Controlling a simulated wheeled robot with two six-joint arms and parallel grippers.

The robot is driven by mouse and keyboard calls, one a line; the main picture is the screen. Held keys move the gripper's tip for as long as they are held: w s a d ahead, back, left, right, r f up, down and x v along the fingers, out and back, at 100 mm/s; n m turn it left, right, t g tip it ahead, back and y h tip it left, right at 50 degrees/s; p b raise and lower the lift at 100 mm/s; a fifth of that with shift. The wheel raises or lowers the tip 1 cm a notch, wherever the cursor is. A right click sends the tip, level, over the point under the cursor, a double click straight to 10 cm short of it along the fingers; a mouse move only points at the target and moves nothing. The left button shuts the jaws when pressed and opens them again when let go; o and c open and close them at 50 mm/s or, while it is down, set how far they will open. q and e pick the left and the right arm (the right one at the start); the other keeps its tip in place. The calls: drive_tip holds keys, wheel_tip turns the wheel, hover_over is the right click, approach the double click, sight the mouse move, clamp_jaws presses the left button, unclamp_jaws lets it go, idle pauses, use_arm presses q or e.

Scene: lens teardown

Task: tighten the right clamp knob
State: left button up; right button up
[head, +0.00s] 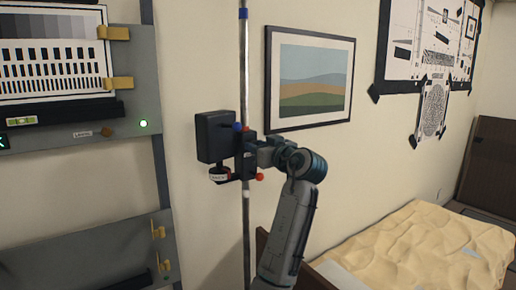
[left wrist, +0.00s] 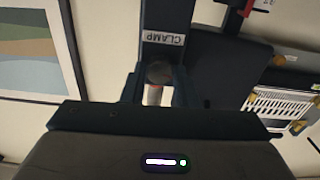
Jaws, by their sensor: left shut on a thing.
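A dark clamp (head: 244,165) labelled CLAMP in the left wrist view (left wrist: 165,22) sits on a vertical metal pole (head: 245,65). It carries a black box (head: 213,136) at its left and small blue, red and orange ends. My left gripper (head: 258,150) reaches the clamp's right side, with its arm rising from below. In the left wrist view its fingers (left wrist: 157,92) are shut on a dark round clamp knob (left wrist: 158,72) with a pale, red-marked part below it. The fingers hide much of the knob in the head view. My right gripper is out of view.
A framed landscape picture (head: 311,78) hangs on the wall close behind my left gripper. A grey panel (head: 138,85) with a test chart (head: 52,60) stands at the left. A bed with a rumpled tan cover (head: 420,245) is at lower right.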

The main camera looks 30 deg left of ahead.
use_arm(q)
drive_tip(key=m, duration=0.3)
drive_tip(key=shift+m, duration=0.3)
drive_tip(key=m+p, duration=0.1)
drive_tip(key=m, duration=0.2)
drive_tip(key=shift+r+m, duration=0.1)
drive_tip(key=shift+m, duration=0.2)
drive_tip(key=m+p, duration=0.3)
drive_tip(key=m, duration=0.1)
drive_tip(key=shift+m, duration=0.3)
drive_tip(key=shift+m+p, duration=1)
drive_tip(key=shift+m, duration=0.7)
drive_tip(key=o, duration=1)
